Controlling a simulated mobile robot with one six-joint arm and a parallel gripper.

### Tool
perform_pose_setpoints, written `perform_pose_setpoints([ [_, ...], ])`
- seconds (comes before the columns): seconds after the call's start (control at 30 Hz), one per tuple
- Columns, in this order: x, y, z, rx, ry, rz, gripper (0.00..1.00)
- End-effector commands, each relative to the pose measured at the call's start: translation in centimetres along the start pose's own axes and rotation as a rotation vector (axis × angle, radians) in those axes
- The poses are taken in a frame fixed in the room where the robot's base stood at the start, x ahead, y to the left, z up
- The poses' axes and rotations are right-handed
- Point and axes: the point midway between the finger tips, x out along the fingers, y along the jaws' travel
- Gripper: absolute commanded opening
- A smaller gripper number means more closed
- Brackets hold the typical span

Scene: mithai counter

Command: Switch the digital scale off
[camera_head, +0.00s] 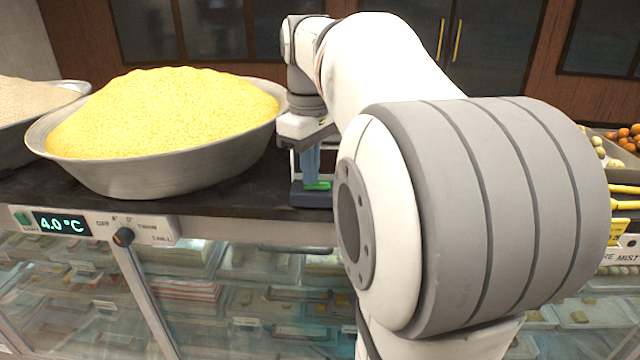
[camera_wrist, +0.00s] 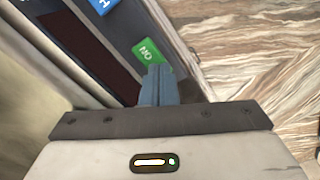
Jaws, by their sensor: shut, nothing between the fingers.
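The digital scale (camera_head: 310,199) is a dark body on the counter, mostly hidden behind my arm in the head view. In the wrist view, its casing (camera_wrist: 122,38) carries a dark reddish panel (camera_wrist: 82,38) with no lit digits seen. A green button (camera_wrist: 149,52) with white lettering that looks like an inverted "ON" sits beside the panel. A blue button (camera_wrist: 103,5) is cut off at the top edge. My gripper (camera_wrist: 158,72) is shut and empty, its blue fingertips at the green button's lower edge. I cannot tell whether they touch it.
A wide metal bowl (camera_head: 100,178) heaped with yellow grains (camera_head: 170,110) stands just left of my gripper. Another bowl (camera_head: 25,137) is at the far left. The glass display case below has a 4.0 °C readout (camera_head: 61,224) and a knob (camera_head: 123,237). Sweets and orange balls (camera_head: 628,138) are at right.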

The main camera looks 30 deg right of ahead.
Motion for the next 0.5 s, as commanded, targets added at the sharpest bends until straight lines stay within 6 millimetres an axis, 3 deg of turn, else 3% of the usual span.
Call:
perform_pose_setpoints([
  [0.5, -4.3, 0.0, 0.0, 0.000, 0.000, 0.000, 0.00],
])
